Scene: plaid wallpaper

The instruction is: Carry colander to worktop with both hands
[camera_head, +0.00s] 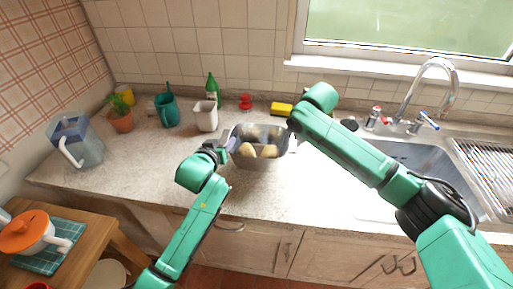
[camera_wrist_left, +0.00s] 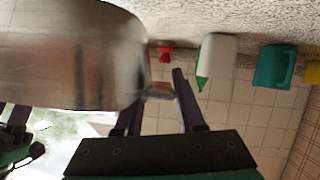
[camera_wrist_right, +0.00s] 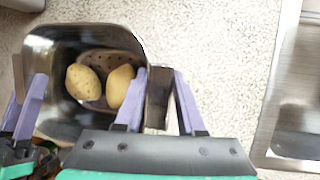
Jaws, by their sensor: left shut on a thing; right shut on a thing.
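The colander (camera_head: 262,163) is a grey metal tub with potatoes (camera_head: 247,150) in it, over the worktop (camera_head: 120,165) left of the sink. It looks level; whether its base touches the worktop I cannot tell. My left gripper (camera_head: 228,148) is shut on its left handle, which shows between the fingers in the left wrist view (camera_wrist_left: 160,91). My right gripper (camera_wrist_right: 158,100) is shut on the opposite handle; in the head view my right arm mostly hides that grip. Two potatoes show in the right wrist view (camera_wrist_right: 84,82).
Behind stand a white pot (camera_head: 205,116), a teal jug (camera_head: 167,111), a green bottle (camera_head: 212,88), a red item (camera_head: 245,102) and a yellow sponge (camera_head: 281,109). The sink (camera_head: 410,165) with its tap (camera_head: 440,75) is right. The worktop's front left is clear.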

